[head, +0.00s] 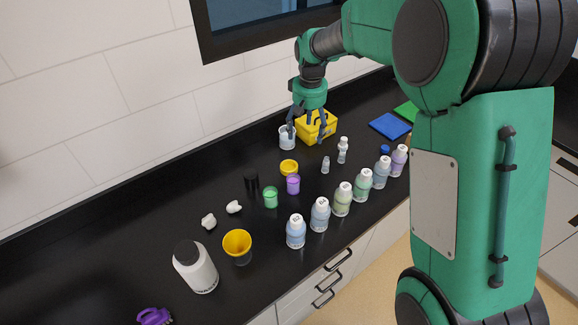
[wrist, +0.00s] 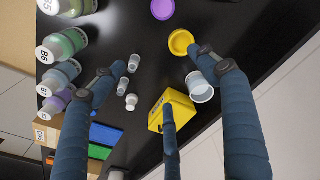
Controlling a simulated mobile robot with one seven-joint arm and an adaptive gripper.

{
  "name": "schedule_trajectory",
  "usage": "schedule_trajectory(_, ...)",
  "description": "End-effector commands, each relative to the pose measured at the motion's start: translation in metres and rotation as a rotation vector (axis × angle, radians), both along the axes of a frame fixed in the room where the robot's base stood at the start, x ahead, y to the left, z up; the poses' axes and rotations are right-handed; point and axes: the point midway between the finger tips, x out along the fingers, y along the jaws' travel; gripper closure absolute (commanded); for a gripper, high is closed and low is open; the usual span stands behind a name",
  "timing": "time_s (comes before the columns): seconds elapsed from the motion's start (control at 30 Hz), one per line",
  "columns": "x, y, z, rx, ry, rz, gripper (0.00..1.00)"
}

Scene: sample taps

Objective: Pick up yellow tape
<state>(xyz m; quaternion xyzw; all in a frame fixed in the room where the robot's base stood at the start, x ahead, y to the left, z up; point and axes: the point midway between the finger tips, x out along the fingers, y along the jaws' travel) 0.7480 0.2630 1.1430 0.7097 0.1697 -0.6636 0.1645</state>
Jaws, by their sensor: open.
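The yellow tape (head: 289,168) is a small round yellow ring lying on the black counter, in front of the yellow box. In the wrist view the yellow tape (wrist: 181,42) shows near the top, just above the tip of the right finger. My gripper (head: 306,132) is open and empty, pointing down over the counter by the yellow box and the clear cup, farther back than the tape.
A clear cup (head: 287,137) and a yellow box (head: 331,126) stand close to my fingers. A purple-topped jar (head: 293,185) and a green jar (head: 270,197) stand near the tape. Several labelled bottles (head: 343,199) line the counter's front edge. Small vials (head: 325,165) stand to the right.

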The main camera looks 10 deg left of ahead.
Motion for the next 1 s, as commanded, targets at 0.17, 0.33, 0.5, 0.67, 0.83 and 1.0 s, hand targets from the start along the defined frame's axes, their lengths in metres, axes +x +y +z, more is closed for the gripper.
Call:
schedule_trajectory(0.17, 0.019, 0.031, -0.035, -0.013, 0.033, 0.039, 0.26)
schedule_trajectory(0.33, 0.029, 0.051, -0.059, -0.022, 0.052, 0.063, 0.26)
schedule_trajectory(0.5, 0.033, 0.059, -0.07, -0.025, 0.06, 0.073, 0.26)
schedule_trajectory(0.67, 0.033, 0.06, -0.072, -0.025, 0.061, 0.075, 0.26)
schedule_trajectory(0.83, 0.033, 0.06, -0.072, -0.025, 0.061, 0.075, 0.26)
schedule_trajectory(1.0, 0.033, 0.06, -0.077, -0.025, 0.062, 0.075, 0.26)
